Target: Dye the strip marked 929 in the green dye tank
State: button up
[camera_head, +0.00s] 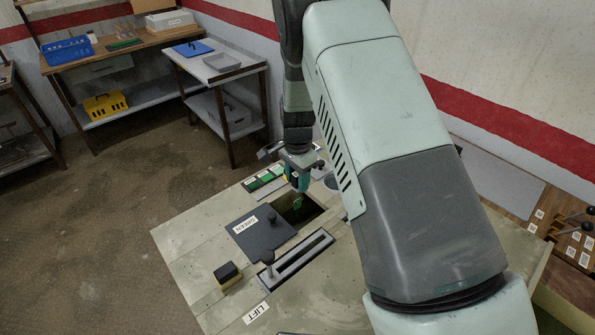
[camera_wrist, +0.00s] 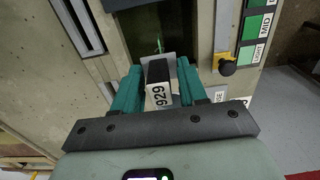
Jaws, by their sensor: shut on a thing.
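My gripper (camera_head: 300,180) is shut on the strip marked 929 and holds it over the open mouth of the green dye tank (camera_head: 318,212). In the wrist view, the teal fingers stand on either side of the strip's dark holder (camera_wrist: 157,72), whose white label reads 929. Beyond the holder, a narrow green part of the strip (camera_wrist: 159,45) points into the dark opening; it also shows in the head view (camera_head: 297,203). I cannot tell how deep its lower end is. The dark lid (camera_head: 252,240) labelled GREEN lies to the left of the opening.
A shade chart (camera_wrist: 257,28) reading MID and LIGHT is beside the opening. A slotted lever (camera_head: 267,257) stands near a LIFT label (camera_head: 256,312). A dark block (camera_head: 227,271) sits at the front left. Benches with trays (camera_head: 220,62) stand at the back left; open floor lies between.

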aim_at(297, 208)
notch_tip(297, 208, down, 14)
jog(key=shift+r, duration=0.1)
dwell(0.7)
dwell(4.3)
notch_tip(297, 208, up, 18)
jog(key=shift+f, duration=0.1)
dwell(1.0)
dwell(0.4)
